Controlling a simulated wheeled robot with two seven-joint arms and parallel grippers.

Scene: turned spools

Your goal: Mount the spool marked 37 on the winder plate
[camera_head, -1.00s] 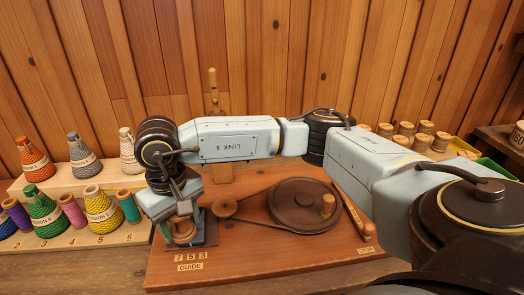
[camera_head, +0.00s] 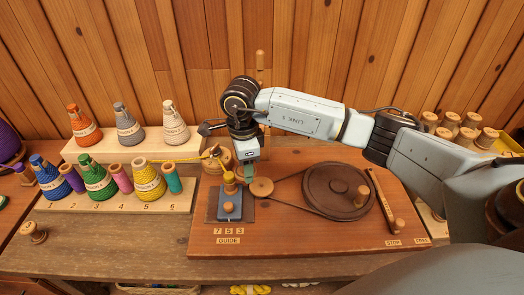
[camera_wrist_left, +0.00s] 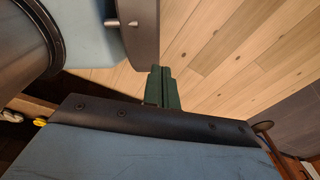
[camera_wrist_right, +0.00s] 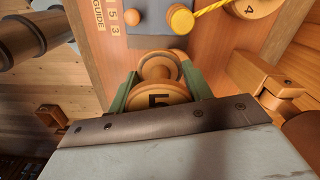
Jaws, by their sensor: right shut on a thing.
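My right gripper (camera_head: 248,172) is over the wooden winder board (camera_head: 300,242), beside the small belt pulley (camera_head: 262,188). In the right wrist view its green fingers (camera_wrist_right: 158,90) are shut around a bare wooden spool (camera_wrist_right: 158,97). A dark 5 shows on the spool's near end; the gripper body hides part of that face, so the full mark cannot be read. In the head view the held spool cannot be told apart. No spool marked 37 can be read. My left gripper (camera_wrist_left: 160,87) is shut and empty, with its green fingers together; it is outside the head view.
A blue-grey guide block (camera_head: 228,208) with a knob stands at the board's left. Yellow thread runs past a wooden disc (camera_head: 217,160). A large wheel (camera_head: 338,190) fills the board's right. Thread cones (camera_head: 149,180) stand left. A loose spool (camera_head: 33,232) lies at far left.

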